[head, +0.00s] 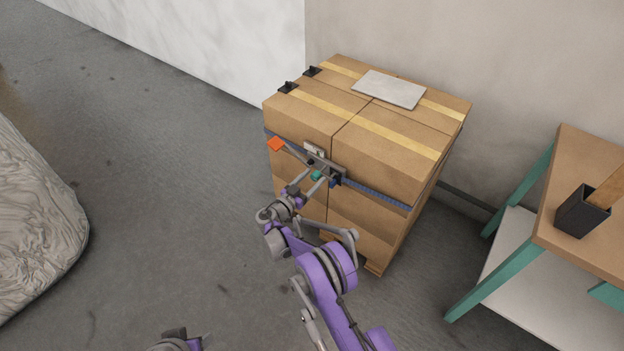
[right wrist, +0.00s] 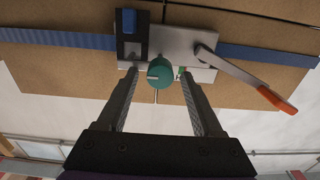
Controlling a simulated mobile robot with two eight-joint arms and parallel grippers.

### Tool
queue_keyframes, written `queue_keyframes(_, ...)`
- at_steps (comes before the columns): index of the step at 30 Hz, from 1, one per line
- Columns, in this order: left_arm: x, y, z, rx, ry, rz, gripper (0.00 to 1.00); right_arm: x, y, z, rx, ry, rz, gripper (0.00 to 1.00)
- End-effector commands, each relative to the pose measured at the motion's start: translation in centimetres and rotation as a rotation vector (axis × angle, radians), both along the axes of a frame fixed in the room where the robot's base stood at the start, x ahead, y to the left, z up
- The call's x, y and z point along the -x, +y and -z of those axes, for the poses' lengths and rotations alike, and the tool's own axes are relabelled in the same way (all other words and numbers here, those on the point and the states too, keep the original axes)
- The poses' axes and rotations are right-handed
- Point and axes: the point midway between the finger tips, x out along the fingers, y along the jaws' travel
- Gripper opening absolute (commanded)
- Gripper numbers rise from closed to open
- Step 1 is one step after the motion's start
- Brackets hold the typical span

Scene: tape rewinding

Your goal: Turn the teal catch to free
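The teal catch (right wrist: 160,73) is a small round knob with a pale slot mark, below the grey metal plate (right wrist: 183,46) of a strap ratchet. It also shows small in the head view (head: 316,176), on the front of the carton stack. My right gripper (right wrist: 158,78) has its fingers apart, one on each side of the catch, with gaps visible; contact is not clear. In the head view the right gripper (head: 313,181) reaches the ratchet from below. A lever with an orange end (right wrist: 275,100) slants out to the right in the wrist view. Part of my left arm shows at the bottom edge.
A blue strap (head: 385,194) runs around the carton stack (head: 345,215). A grey sheet (head: 390,88) and black fittings (head: 288,87) sit on top. At the right stands a teal-legged table (head: 575,165) with a black holder (head: 582,212). Floor at left is clear beside a wrapped bundle (head: 35,205).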

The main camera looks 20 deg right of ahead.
Motion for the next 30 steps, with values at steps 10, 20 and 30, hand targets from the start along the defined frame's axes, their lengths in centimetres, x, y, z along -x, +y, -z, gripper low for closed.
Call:
queue_keyframes(10, 0.0, 0.0, 0.0, 0.000, 0.000, 0.000, 0.50, 0.0, 0.0, 0.0, 0.000, 0.000, 0.000, 0.05)
queue_keyframes(20, 0.0, 0.0, 0.2, 0.000, 0.001, 0.000, 0.50, 0.0, 0.0, 0.0, 0.009, 0.011, 0.000, 0.00)
queue_keyframes(30, -0.1, 0.0, 1.8, 0.000, 0.006, 0.000, 0.50, -0.1, 0.1, 0.2, 0.109, 0.140, 0.000, 0.00)
